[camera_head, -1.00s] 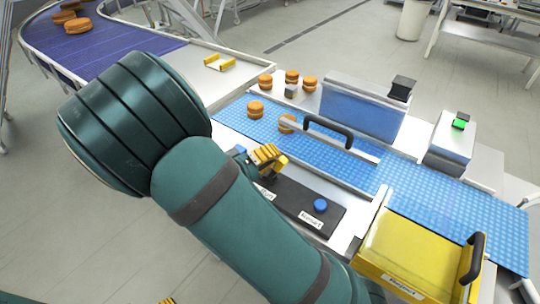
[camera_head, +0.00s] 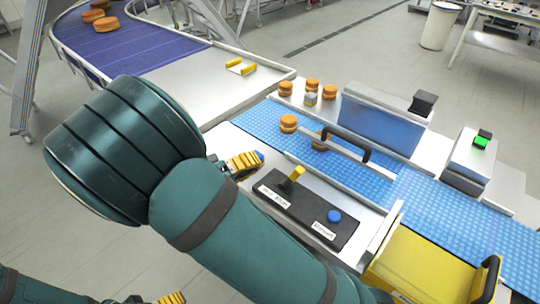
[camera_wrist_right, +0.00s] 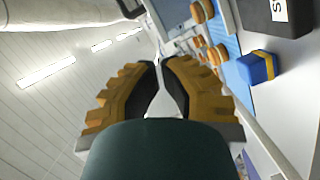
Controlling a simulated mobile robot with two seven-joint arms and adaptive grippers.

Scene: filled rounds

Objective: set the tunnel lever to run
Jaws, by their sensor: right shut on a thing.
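The lever (camera_head: 297,174), a short stem with a yellow handle, stands on a black panel (camera_head: 305,212) and leans up and right. A white label (camera_head: 273,197) lies beside its base, its text too small to read surely. My right gripper (camera_head: 258,158) is left of the lever, apart from it. In the right wrist view its fingers (camera_wrist_right: 160,62) are almost together; whatever they hold is not discernible. The panel's dark corner (camera_wrist_right: 285,18) shows there at top right. My left gripper (camera_head: 160,299) is mostly cut off at the bottom edge.
A blue and yellow block (camera_wrist_right: 257,67) sits on the white surface near my right gripper. A blue button (camera_head: 334,216) is on the panel. Behind run a blue belt (camera_head: 262,122) with orange rounds (camera_head: 289,123) and a black-handled bar (camera_head: 350,150). A yellow box (camera_head: 425,265) stands at right.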

